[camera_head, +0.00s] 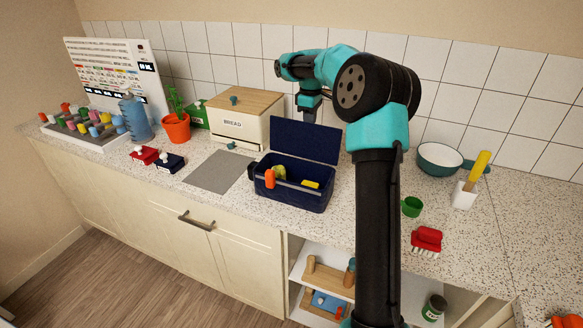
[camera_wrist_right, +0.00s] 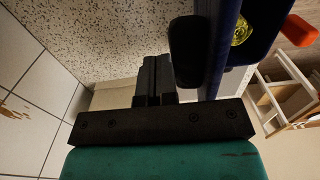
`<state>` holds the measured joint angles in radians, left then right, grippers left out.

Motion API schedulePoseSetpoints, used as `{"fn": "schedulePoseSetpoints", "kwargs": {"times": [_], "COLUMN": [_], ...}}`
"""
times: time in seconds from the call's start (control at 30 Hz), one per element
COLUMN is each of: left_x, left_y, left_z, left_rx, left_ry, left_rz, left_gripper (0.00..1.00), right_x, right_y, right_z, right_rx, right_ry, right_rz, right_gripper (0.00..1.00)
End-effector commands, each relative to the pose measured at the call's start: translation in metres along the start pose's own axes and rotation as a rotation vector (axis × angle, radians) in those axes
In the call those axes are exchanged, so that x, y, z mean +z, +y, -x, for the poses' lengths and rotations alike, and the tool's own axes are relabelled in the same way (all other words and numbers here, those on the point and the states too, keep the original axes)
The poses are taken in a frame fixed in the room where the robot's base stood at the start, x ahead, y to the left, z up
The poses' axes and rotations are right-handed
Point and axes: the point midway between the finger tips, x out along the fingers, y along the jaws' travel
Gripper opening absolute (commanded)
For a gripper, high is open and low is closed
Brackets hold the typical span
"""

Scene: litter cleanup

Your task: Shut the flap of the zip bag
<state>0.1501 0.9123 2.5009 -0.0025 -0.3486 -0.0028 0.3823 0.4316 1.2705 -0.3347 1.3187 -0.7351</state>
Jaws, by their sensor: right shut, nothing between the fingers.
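The zip bag (camera_head: 290,196) is a dark blue box-shaped bag on the counter, in the middle of the head view. Its flap (camera_head: 304,142) stands open and upright along the back edge. Inside are yellow items, and an orange piece (camera_head: 270,179) hangs at the front left. My right gripper (camera_head: 309,118) is behind the flap near its top edge, and its fingertips are partly hidden. In the right wrist view the gripper (camera_wrist_right: 154,62) is shut and empty, beside the flap's dark blue edge (camera_wrist_right: 225,45). My left gripper is not in view.
A bread box (camera_head: 236,120) stands behind and left of the bag, and a grey mat (camera_head: 218,172) lies to its left. The tiled wall rises behind.

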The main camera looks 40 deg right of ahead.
Motion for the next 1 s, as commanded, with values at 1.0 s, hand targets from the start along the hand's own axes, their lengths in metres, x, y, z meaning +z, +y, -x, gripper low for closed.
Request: {"fn": "schedulePoseSetpoints", "kwargs": {"times": [1.0], "left_x": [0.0], "left_y": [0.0], "left_z": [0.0], "left_rx": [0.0], "left_ry": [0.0], "left_rz": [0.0], "left_gripper": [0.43], "right_x": [0.0], "right_y": [-0.024], "right_z": [0.013], "right_rx": [0.0], "right_ry": [0.0], "right_rz": [0.0], "right_gripper": [0.0]}}
